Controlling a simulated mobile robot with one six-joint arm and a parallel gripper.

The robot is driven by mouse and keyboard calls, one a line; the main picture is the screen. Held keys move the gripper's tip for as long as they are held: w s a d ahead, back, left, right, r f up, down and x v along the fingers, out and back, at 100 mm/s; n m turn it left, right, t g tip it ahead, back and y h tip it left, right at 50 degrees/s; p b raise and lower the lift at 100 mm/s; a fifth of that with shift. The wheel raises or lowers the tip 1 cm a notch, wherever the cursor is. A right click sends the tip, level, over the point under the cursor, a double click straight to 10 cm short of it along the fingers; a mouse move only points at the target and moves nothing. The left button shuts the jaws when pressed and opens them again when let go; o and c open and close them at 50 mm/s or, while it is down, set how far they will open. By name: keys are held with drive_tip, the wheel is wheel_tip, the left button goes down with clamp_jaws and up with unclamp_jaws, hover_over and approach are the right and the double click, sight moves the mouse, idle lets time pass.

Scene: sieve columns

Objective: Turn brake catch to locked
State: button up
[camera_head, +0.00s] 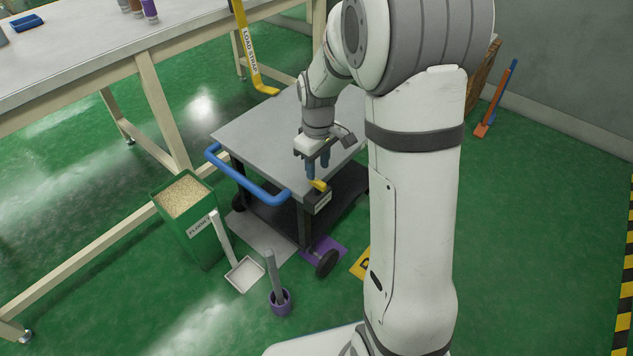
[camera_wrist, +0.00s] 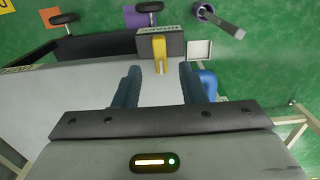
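The brake catch is a short yellow lever (camera_head: 319,185) on a dark box (camera_head: 318,202) at the near corner of the grey-topped cart (camera_head: 260,128). In the wrist view the yellow lever (camera_wrist: 159,50) points from the labelled box (camera_wrist: 176,44) toward my gripper. My gripper (camera_head: 317,169) is over that corner, pointing down, with blue fingers. In the wrist view my gripper (camera_wrist: 160,68) is open and empty. The lever's free end shows between the two fingertips, with a gap on each side. I cannot tell the height between fingertips and lever.
A blue push handle (camera_head: 245,178) runs along the cart's left side. A green bin of pellets (camera_head: 187,215), a white scoop (camera_head: 244,274) and a purple cup with a grey rod (camera_head: 279,298) stand on the floor. A yellow load strap (camera_head: 249,50) hangs by the bench (camera_head: 90,62).

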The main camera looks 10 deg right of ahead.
sight(318, 181)
wheel_tip(318, 181, down, 4)
drive_tip(key=shift+f+b, duration=0.25)
drive_tip(key=shift+b, duration=0.45)
drive_tip(key=shift+c, duration=0.3)
clamp_jaws()
